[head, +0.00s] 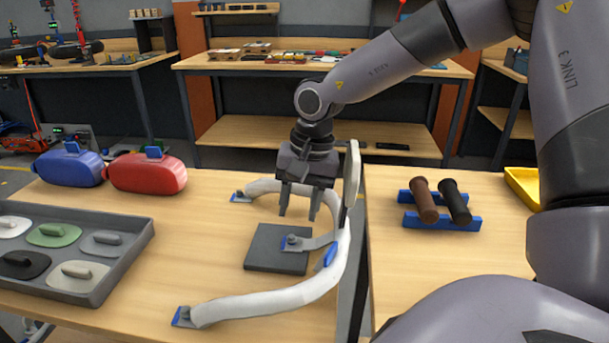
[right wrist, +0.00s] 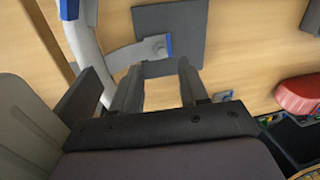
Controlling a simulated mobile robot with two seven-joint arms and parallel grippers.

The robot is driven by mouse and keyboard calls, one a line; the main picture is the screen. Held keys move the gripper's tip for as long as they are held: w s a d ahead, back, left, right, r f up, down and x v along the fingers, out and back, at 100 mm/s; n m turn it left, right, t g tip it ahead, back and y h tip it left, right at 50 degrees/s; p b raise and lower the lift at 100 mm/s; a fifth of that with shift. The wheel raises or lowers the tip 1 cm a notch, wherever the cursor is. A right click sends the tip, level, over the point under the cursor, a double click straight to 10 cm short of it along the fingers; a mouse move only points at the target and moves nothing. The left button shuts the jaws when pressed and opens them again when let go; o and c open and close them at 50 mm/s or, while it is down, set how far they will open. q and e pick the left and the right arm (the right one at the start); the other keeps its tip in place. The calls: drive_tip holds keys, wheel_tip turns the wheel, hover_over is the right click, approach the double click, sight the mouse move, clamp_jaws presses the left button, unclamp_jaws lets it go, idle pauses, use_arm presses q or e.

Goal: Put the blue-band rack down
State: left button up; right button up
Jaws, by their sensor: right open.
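The blue-band rack (head: 270,303) is a white curved frame with blue end pads and a blue band on its side. It appears to rest on the wooden table, curving around a dark square plate (head: 263,248). Its short grey arm reaches over the plate. In the right wrist view, part of the rack (right wrist: 84,45) shows at upper left, beside the plate (right wrist: 185,32). My right gripper (head: 298,215) is open and empty, pointing down inside the curve, above the table and behind the plate. Its fingers (right wrist: 158,92) are apart with nothing between them. My left gripper is out of view.
A grey tray (head: 126,258) with several handled pieces lies at left. Blue (head: 66,170) and red (head: 148,178) rounded objects stand behind it. Across a gap at right, another table holds a blue stand (head: 440,221) with two dark cylinders and a yellow bin (head: 523,187).

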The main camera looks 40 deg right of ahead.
wheel_tip(320, 180, up, 6)
drive_tip(key=shift+s+d+r, duration=0.25)
drive_tip(key=shift+s+d, duration=0.1)
drive_tip(key=shift+d, duration=0.1)
drive_tip(key=shift+r, duration=0.1)
